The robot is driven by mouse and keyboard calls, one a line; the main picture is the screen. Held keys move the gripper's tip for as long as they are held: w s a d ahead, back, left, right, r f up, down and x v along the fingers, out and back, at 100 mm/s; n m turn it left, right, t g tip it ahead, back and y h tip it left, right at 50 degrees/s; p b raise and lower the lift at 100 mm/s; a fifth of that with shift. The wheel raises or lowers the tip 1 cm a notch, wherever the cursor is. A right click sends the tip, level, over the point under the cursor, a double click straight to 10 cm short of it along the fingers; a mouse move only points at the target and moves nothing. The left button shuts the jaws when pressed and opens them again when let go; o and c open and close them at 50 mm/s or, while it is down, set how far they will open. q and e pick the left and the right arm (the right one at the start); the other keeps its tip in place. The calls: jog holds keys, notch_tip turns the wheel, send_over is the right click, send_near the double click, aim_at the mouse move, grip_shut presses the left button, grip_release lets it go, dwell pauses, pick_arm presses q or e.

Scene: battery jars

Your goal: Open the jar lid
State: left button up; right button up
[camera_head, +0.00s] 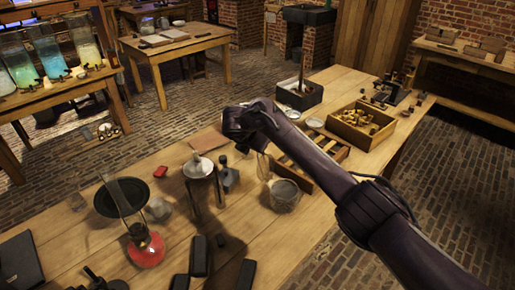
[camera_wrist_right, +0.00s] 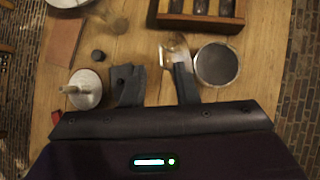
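A jar with a pale round lid (camera_head: 198,167) and an upright knob stands near the table's middle. Its lid also shows in the right wrist view (camera_wrist_right: 85,90), left of my fingers. A clear jar with a dark grey top (camera_head: 285,190) stands to its right; its round top shows in the right wrist view (camera_wrist_right: 217,64). My right gripper (camera_head: 242,143) hangs above the table between these two jars. Its two dark fingers (camera_wrist_right: 153,82) are apart with nothing held between them; a small glass piece shows by the right finger. My left gripper is not in view.
A red-filled glass lamp (camera_head: 146,248) stands at front left. Several dark blocks (camera_head: 200,256) lie at the front edge. A compartmented wooden tray (camera_head: 310,165) and a box of small pieces (camera_head: 361,125) lie to the right. Bare tabletop (camera_head: 265,235) shows in front of the jars.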

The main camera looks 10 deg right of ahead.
jog(key=shift+v, duration=1.7)
